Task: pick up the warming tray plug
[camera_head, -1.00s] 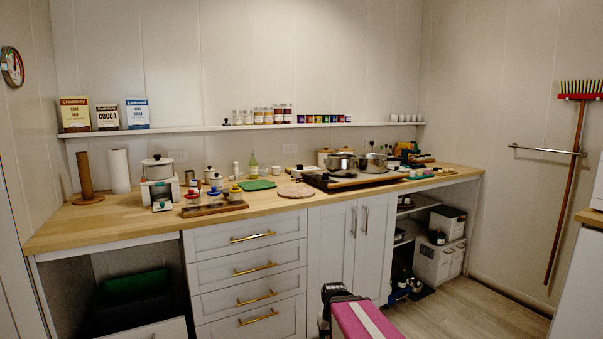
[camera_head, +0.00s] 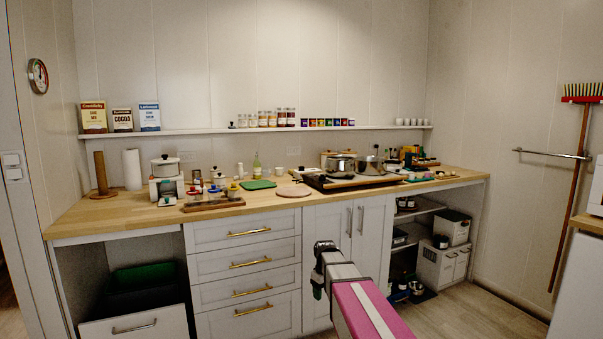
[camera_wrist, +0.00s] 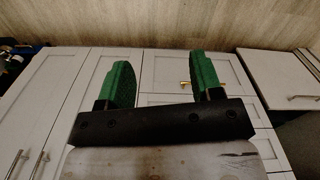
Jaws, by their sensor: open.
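I cannot make out the warming tray plug in either view. A dark, low tray with a wooden front edge (camera_head: 352,184), which looks like the warming tray, lies on the right half of the counter. Two steel pots (camera_head: 341,165) stand on it. My gripper (camera_head: 318,292) hangs in front of the cabinet doors, below counter height and well short of the tray. In the wrist view my gripper (camera_wrist: 162,78) shows two green fingers spread apart, with nothing between them.
The wooden counter (camera_head: 120,213) carries jars on a board (camera_head: 213,203), a green mat (camera_head: 258,184) and a round pink board (camera_head: 293,191). Open shelves (camera_head: 420,232) are under its right end. A broom (camera_head: 578,170) hangs at right. Floor in front is clear.

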